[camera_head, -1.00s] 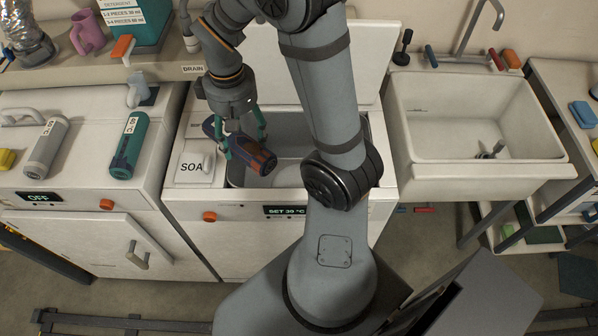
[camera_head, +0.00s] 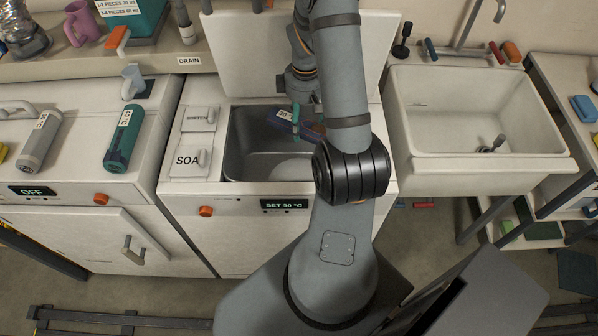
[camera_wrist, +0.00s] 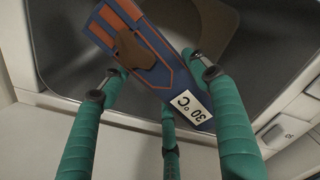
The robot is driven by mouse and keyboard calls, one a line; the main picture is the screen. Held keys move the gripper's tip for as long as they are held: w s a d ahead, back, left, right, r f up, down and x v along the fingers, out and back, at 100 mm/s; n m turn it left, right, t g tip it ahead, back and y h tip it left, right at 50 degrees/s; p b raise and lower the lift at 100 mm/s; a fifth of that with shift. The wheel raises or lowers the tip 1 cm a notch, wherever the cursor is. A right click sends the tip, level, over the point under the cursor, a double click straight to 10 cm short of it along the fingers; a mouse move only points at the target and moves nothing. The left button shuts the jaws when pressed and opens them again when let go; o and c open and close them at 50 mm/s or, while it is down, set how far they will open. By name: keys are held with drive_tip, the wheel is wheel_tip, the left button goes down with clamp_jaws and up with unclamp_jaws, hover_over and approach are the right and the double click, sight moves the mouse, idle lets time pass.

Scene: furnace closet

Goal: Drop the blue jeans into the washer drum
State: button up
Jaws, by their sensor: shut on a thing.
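The blue jeans, a rolled dark blue bundle with orange stripes, a brown patch and a white 30 °C tag, are in my gripper (camera_wrist: 160,72). In the wrist view the jeans (camera_wrist: 148,42) lie slantwise between the green fingers, which are closed on them. In the head view the jeans (camera_head: 284,121) and my gripper (camera_head: 305,118) are over the right back part of the open washer drum (camera_head: 248,150), partly hidden by my arm. The grey drum also shows behind the jeans in the wrist view (camera_wrist: 245,45). Their exact height over the drum is unclear.
The washer's lid (camera_head: 240,50) stands open behind the drum. A panel marked SOA (camera_head: 190,162) is left of it. A grey roll (camera_head: 40,143) and a teal roll (camera_head: 123,140) lie on the left machine. A white sink (camera_head: 470,120) stands right.

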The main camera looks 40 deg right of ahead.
wheel_tip(320, 180, down, 2)
drive_tip(key=shift+f+b, duration=0.2)
drive_tip(key=shift+b, duration=0.4)
drive_tip(key=o, duration=1.7)
drive_tip(key=shift+c, duration=0.2)
drive_tip(key=shift+r, duration=0.1)
wheel_tip(320, 180, up, 12)
